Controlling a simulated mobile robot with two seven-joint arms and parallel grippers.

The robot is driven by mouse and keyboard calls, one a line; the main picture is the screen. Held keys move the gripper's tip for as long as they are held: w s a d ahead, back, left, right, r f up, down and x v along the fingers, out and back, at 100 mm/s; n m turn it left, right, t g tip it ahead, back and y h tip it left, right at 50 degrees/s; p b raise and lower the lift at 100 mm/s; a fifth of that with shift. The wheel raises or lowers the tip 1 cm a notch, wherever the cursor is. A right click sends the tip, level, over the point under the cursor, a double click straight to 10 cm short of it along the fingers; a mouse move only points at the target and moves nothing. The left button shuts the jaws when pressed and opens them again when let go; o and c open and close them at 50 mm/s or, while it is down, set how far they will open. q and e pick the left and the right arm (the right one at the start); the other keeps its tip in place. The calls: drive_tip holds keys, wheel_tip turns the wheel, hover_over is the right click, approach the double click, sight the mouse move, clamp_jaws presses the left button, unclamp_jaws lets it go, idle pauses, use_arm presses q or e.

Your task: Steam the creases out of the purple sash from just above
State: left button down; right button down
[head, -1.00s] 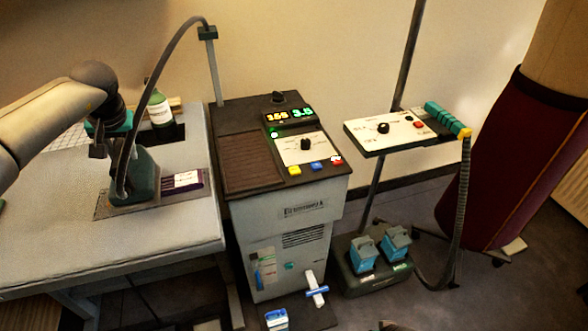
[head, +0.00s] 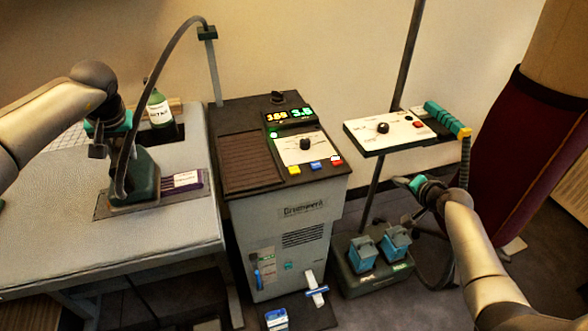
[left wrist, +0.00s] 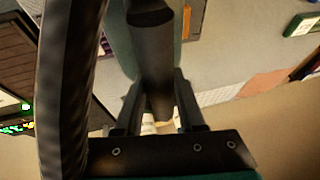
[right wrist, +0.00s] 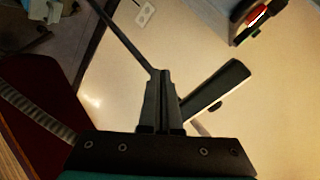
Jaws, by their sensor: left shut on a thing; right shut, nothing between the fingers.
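The purple sash (head: 188,181) lies on a dark grey mat (head: 113,211) on the left table, with a white label on it. A dark green steam iron (head: 138,184) with a hose stands over the left part of the sash and hides it. I cannot tell whether its sole touches the cloth. My left gripper (head: 120,148) is shut on the iron's handle; the black handle (left wrist: 155,70) shows between its fingers in the left wrist view.
A steam station (head: 290,215) with a lit display and buttons stands right of the table. A panel on a pole (head: 400,133) and a pedal box (head: 372,272) are farther right. A green bottle (head: 158,108) stands at the table's back. The table's front left is clear.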

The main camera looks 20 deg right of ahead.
drive_tip(key=shift+m+t, duration=0.4)
drive_tip(key=shift+t, duration=0.3)
drive_tip(key=w+r, duration=0.1)
drive_tip(key=r, duration=0.1)
drive_tip(key=w+r, duration=0.1)
drive_tip(key=r, duration=0.2)
drive_tip(key=w+r, duration=0.1)
drive_tip(key=r, duration=0.1)
drive_tip(key=shift+w+d+r, duration=0.1)
drive_tip(key=shift+d+r, duration=0.05)
drive_tip(key=shift+d, duration=0.25)
wheel_tip(320, 180, up, 7)
drive_tip(key=n+g+y, duration=0.2)
drive_tip(key=n+g, duration=0.2)
drive_tip(key=n, duration=0.1)
hover_over(295, 172)
drive_tip(key=shift+f, duration=0.25)
drive_tip(key=shift+f, duration=4.3)
drive_tip(key=shift+f, duration=0.1)
drive_tip(key=shift+f, duration=0.3)
